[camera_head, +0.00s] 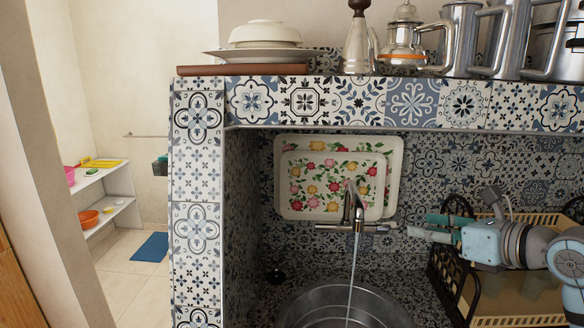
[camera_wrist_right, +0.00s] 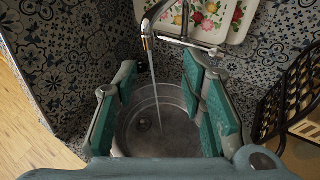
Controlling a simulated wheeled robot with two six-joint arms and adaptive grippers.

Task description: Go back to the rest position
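My right gripper (camera_head: 428,227) comes in from the right, beside the tap and above the right side of the sink area. In the right wrist view its green-padded fingers (camera_wrist_right: 160,85) are spread apart with nothing between them. Through that gap the round metal basin (camera_wrist_right: 155,125) shows below. The tap (camera_head: 352,210) is running, and a thin stream of water falls into the basin (camera_head: 345,300). My left arm and gripper are not in view.
Floral trays (camera_head: 335,145) lean on the tiled wall behind the tap. A dark rack (camera_head: 445,270) stands below my right arm. A tiled shelf (camera_head: 385,100) above carries plates (camera_head: 265,35) and metal pots (camera_head: 405,40). Floor lies open at left near a blue mat (camera_head: 150,247).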

